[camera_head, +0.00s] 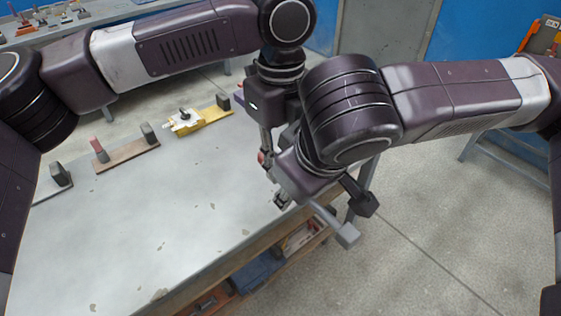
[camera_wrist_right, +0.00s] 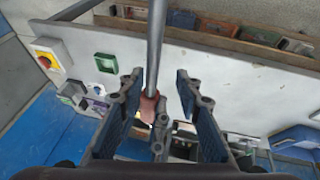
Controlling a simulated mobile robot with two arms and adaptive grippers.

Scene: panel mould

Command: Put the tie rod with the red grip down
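The tie rod (camera_wrist_right: 155,45) shows in the right wrist view as a long light-grey bar with a red grip (camera_wrist_right: 150,106). In the head view a bit of the red grip (camera_head: 261,158) shows at the fingers of my left gripper (camera_head: 265,142), which appears shut on it, though the contact is partly hidden. My right gripper (camera_wrist_right: 164,80) is open, its fingers apart on either side of the bar with gaps. In the head view my right gripper (camera_head: 281,198) is low over the table's right edge, largely covering the rod.
The grey table (camera_head: 130,235) is largely bare at its front and middle. Along its back stand a yellow fixture (camera_head: 205,122), a brown board with a red-topped post (camera_head: 127,157), and a dark block (camera_head: 60,175). A shelf with bins (camera_head: 255,272) lies under the front edge.

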